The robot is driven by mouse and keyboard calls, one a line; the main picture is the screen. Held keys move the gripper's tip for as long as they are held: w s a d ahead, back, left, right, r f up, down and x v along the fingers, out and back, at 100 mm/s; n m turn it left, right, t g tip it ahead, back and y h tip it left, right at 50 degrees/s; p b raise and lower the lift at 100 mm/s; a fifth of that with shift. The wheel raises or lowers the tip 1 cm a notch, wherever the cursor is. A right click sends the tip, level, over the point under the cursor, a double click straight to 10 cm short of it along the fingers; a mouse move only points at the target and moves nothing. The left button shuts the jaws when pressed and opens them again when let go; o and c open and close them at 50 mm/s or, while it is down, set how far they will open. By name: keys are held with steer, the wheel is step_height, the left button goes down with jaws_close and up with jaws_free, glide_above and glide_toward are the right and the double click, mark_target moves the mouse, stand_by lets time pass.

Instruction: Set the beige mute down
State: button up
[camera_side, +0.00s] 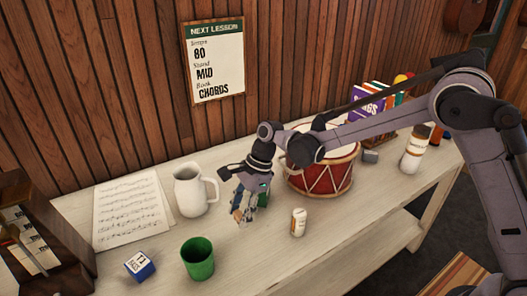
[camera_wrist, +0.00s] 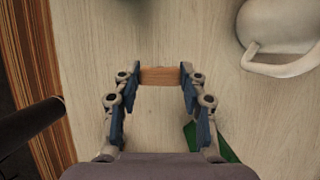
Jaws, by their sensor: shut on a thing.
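The beige mute (camera_wrist: 160,76) is a small tan, wood-like block in the wrist view. It spans the gap between my two blue fingertips. My gripper (camera_wrist: 159,78) is shut on it, one finger at each end. In the side view my gripper (camera_side: 243,213) points down over the middle of the pale table, between the white pitcher and the red drum. The mute is small and partly hidden by the fingers there. I cannot tell whether it touches the tabletop.
The white pitcher (camera_side: 190,191) stands left of my gripper, the red drum (camera_side: 322,178) right. A small bottle (camera_side: 298,222) stands close at front right. A green cup (camera_side: 198,260) and blue box (camera_side: 139,266) are in front. A green thing (camera_side: 264,196) is beside my fingers.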

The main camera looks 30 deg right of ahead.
steer(key=shift+a+f, duration=0.35)
steer(key=shift+a, duration=0.05)
steer(key=shift+f, duration=1.9)
steer(key=shift+f, duration=0.1)
steer(key=o, duration=0.8)
